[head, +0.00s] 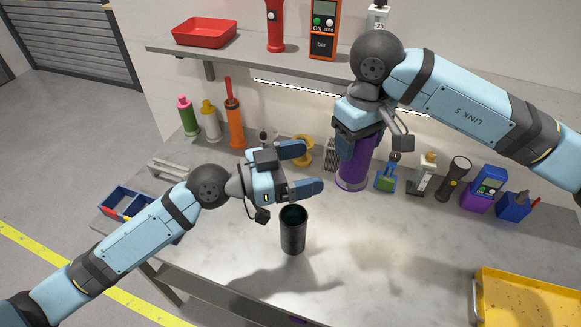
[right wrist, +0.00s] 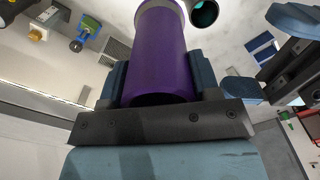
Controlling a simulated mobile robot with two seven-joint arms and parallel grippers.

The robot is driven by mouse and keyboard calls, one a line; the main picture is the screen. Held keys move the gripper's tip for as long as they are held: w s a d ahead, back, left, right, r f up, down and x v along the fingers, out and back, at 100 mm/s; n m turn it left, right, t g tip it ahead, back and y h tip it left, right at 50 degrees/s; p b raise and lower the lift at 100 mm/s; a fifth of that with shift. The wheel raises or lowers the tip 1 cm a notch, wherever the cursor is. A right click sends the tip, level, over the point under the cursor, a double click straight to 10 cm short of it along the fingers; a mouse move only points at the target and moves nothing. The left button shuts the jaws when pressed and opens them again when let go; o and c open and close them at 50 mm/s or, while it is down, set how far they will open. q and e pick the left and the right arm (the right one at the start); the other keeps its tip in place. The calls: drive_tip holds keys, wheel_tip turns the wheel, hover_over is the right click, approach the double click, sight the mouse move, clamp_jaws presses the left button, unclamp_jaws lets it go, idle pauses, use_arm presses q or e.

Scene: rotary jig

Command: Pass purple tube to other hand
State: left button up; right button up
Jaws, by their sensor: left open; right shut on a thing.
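The purple tube (head: 354,168) hangs below my right gripper (head: 358,140) in the head view, upright or nearly so. My right gripper is shut on it near its upper end. In the right wrist view the tube (right wrist: 163,55) runs between the two blue fingers of the right gripper (right wrist: 160,85). My left gripper (head: 306,169) is open and empty, to the left of the tube, its fingers pointing right towards it. A gap shows between the left fingers and the tube. Whether the tube's lower end touches the bench is hard to tell.
A dark open cylinder (head: 293,232) stands on the bench (head: 380,260) below my left gripper. A yellow tray (head: 530,300) lies at front right. A shelf (head: 240,58) runs above.

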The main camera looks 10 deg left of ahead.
sight(356, 157)
use_arm(q)
drive_tip(key=x, duration=1)
drive_tip(key=c, duration=1.1)
use_arm(e)
drive_tip(key=o, duration=1.1)
use_arm(q)
drive_tip(key=shift+a, duration=0.1)
use_arm(e)
drive_tip(key=shift+s, duration=0.1)
